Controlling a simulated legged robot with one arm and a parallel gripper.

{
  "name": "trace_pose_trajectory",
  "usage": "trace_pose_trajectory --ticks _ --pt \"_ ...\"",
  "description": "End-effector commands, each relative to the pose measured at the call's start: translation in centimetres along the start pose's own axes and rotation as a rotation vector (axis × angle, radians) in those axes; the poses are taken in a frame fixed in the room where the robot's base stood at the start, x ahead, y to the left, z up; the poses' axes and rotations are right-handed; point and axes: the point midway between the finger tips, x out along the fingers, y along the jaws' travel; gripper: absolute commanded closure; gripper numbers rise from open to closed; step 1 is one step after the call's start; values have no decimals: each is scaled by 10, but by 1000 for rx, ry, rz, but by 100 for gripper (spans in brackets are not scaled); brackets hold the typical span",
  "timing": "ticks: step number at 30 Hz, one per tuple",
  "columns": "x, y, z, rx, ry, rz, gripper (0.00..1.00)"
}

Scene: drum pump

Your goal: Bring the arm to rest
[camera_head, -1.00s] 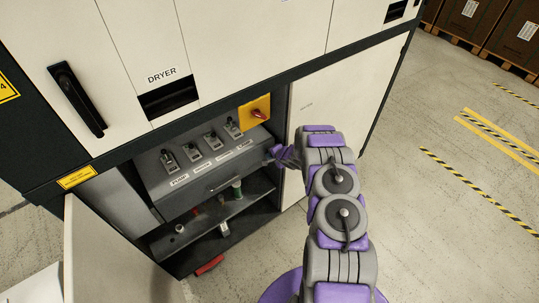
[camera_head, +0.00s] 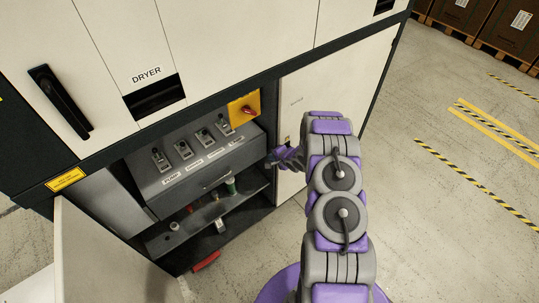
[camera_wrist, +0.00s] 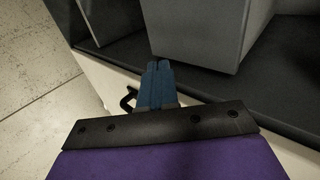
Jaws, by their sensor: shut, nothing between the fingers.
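My gripper (camera_head: 272,162) is at the right edge of the open lower compartment of the dryer cabinet, mostly hidden behind my purple and grey arm in the head view. In the wrist view its two blue fingers (camera_wrist: 160,84) are together with nothing between them. They point at the lower corner of a grey box-like housing (camera_wrist: 200,30). Whether they touch it I cannot tell. My arm stretches forward from the bottom of the head view.
A control panel (camera_head: 195,172) with several toggle switches and a red knob on a yellow plate (camera_head: 244,109) is in the compartment. Below is a shelf with small items. An open door (camera_head: 100,262) stands at lower left. A red object (camera_head: 206,261) lies low. Floor at right is clear.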

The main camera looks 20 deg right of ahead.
Motion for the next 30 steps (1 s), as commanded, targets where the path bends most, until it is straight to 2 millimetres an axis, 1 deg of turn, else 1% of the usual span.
trace_pose_trajectory --ticks 1,3,10,15,23,26,30 --pt "-9 -2 0 0 2 -1 100" --pt "-21 -1 2 0 1 1 100" --pt "-51 0 1 0 -1 3 100" --pt "-60 1 0 0 -3 2 100" --pt "-62 1 0 -3 -2 4 100" --pt "-66 -5 -1 -32 13 18 100" --pt "-81 -21 -6 -129 57 81 100"
